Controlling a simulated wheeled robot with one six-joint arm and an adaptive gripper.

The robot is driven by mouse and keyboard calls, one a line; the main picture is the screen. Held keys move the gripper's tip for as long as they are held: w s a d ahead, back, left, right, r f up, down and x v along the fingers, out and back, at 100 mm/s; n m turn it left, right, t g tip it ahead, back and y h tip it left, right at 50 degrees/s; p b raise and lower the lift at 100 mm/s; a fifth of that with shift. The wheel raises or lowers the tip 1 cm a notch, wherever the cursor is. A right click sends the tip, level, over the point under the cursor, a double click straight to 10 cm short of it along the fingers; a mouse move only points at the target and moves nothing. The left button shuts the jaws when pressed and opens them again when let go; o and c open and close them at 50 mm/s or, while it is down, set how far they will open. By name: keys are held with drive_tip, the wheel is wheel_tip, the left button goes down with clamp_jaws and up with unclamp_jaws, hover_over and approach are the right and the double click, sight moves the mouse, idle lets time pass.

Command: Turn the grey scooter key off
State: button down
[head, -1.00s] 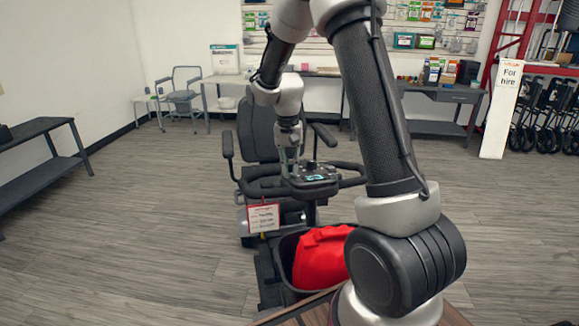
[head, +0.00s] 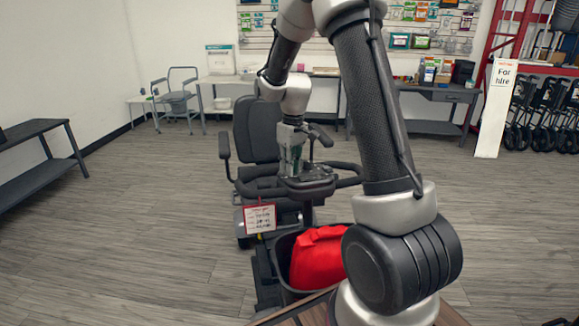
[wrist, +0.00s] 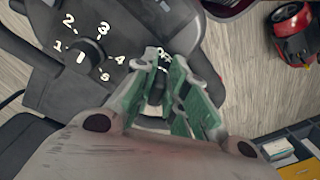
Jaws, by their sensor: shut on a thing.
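The grey scooter (head: 258,130) stands ahead of me, its dark control console (head: 318,186) at the handlebars. My gripper (head: 292,168) points down onto the console. In the wrist view my gripper (wrist: 160,95) has its green fingers closed around the dark key (wrist: 159,84) at the key switch. White switch lettering shows just beyond the fingertips, partly covered. I cannot read the key's exact angle, as the fingers hide most of it. A numbered speed dial (wrist: 81,58) lies left of the fingers.
The scooter's front basket (head: 285,268) holds a red bag (head: 318,258), and a price tag (head: 259,219) hangs beside it. A red scooter (wrist: 292,30) shows in the wrist view. A shelf bench (head: 45,165) stands left. Floor around the scooter is open.

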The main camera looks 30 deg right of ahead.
drive_tip(key=shift+n, duration=0.4)
drive_tip(key=c, duration=1.4)
unclamp_jaws()
drive_tip(key=shift+c, duration=0.2)
wheel_tip(320, 180, up, 12)
drive_tip(key=d, duration=0.1)
drive_tip(key=shift+w, duration=0.2)
